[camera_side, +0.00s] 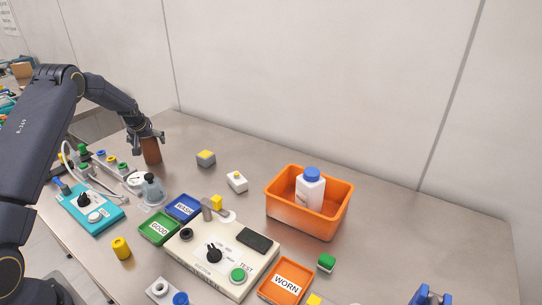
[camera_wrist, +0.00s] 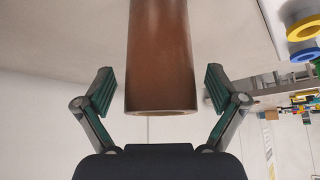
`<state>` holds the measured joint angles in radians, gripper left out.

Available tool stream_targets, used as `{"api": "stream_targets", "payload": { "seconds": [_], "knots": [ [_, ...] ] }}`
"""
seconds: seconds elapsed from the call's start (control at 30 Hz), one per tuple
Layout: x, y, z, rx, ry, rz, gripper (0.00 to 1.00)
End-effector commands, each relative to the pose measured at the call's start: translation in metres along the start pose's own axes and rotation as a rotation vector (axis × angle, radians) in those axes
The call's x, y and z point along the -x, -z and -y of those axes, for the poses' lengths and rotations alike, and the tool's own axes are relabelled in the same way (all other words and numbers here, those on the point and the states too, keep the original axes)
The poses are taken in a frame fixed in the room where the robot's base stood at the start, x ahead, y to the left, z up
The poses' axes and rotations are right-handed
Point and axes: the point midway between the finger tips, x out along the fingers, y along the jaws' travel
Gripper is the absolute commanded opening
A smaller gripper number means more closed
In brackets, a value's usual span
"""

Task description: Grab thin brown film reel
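A brown, tall, hollow cylinder (camera_wrist: 160,60) is the only brown object near my gripper; it looks more like a tube than a flat reel. In the side view the brown cylinder (camera_side: 152,153) stands upright on the table at the back left. My gripper (camera_side: 143,138) is at its upper part, partly hiding it. In the wrist view my gripper (camera_wrist: 160,90) is open, with one green-padded finger on each side of the cylinder and a visible gap on both sides. The cylinder's open end rim points toward the palm.
A teal device (camera_side: 90,210), a clear flask-like piece (camera_side: 153,190) and small trays lie in front. An orange bin (camera_side: 345,215) with a white bottle (camera_side: 310,190) stands further right.

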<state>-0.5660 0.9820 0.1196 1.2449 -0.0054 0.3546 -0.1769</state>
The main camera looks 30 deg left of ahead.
Motion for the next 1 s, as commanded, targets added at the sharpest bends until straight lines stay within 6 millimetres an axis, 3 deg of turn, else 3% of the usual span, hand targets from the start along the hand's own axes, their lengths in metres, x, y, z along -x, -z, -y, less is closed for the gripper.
{"api": "stream_targets", "payload": {
  "seconds": [0.07,0.67,1.0],
  "knots": [
    [0.0002,0.0000,-0.0001,0.000,0.000,0.000,0.85],
    [0.0004,0.0000,-0.0003,0.000,0.000,0.000,0.23],
    [0.0049,0.0038,-0.0003,0.000,0.000,-0.003,0.23]
  ]
}}
